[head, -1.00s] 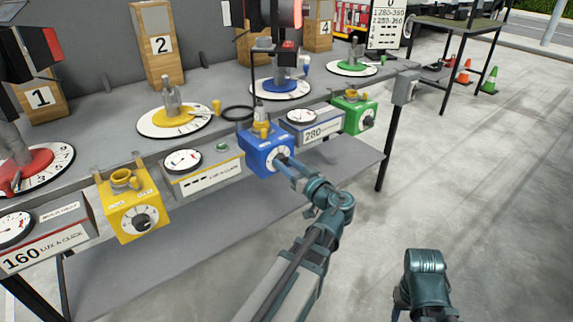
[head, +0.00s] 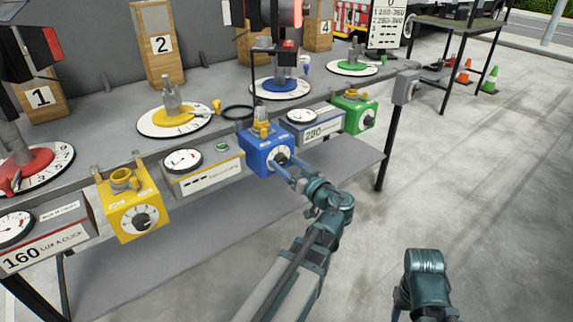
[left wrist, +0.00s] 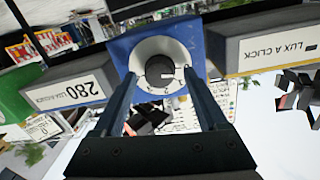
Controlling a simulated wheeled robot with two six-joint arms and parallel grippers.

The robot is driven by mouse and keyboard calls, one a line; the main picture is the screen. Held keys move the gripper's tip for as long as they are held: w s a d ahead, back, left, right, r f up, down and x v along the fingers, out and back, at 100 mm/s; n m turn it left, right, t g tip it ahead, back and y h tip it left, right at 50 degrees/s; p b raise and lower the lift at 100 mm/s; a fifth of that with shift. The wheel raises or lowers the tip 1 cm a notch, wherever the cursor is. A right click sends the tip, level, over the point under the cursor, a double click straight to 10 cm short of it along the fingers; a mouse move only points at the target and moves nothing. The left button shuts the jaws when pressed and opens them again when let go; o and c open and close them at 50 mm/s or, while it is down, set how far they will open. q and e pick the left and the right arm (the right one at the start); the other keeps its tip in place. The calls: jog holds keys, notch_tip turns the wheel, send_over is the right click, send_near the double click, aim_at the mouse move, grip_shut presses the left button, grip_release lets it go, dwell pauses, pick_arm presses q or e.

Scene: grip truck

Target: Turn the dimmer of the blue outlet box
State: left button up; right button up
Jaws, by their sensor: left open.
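The blue outlet box (head: 265,150) hangs at the front edge of the bench, with a round white dial plate and a dark dimmer knob (head: 280,159) on its front. In the left wrist view the blue box (left wrist: 123,48) appears upside down, and its dark knob (left wrist: 160,71) with a pale pointer line sits on the white scale. My left gripper (head: 287,167) is at the front of the dial. In the left wrist view its two fingers (left wrist: 160,88) are apart, one on each side of the knob. Contact with the knob cannot be told. My right gripper is not clearly shown.
A grey meter box (head: 310,124) marked 280 and a green box (head: 354,113) are right of the blue box. Another meter box (head: 204,172) and a yellow box (head: 131,204) are left. Open concrete floor (head: 455,190) lies to the right.

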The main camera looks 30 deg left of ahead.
pick_arm(q)
jog(key=v, duration=1.3)
jog(key=shift+s+d, duration=0.2)
jog(key=shift+d, duration=0.15)
jog(key=shift+r, duration=0.1)
jog(key=s+d+f+m+g+h, duration=0.2)
jog(key=d+f+m+h, duration=0.15)
jog(key=f, duration=0.45)
jog(key=s+d+f+m+g+h, duration=0.2)
jog(key=f+m+h, duration=0.25)
jog(key=f, duration=0.25)
jog(key=s+d+f+m+g+h, duration=0.2)
jog(key=s+d+f+m+h, duration=0.1)
jog(key=d, duration=0.3)
jog(key=s+d+f+m+g+h, duration=0.2)
jog(key=s+d+f+m+h, duration=0.1)
jog(key=d, duration=0.2)
notch_tip(320, 180, up, 32)
jog(key=d+m+h+p, duration=0.1)
jog(key=p, duration=3.1)
jog(key=shift+s+d+p, duration=0.2)
jog(key=shift+p, duration=0.1)
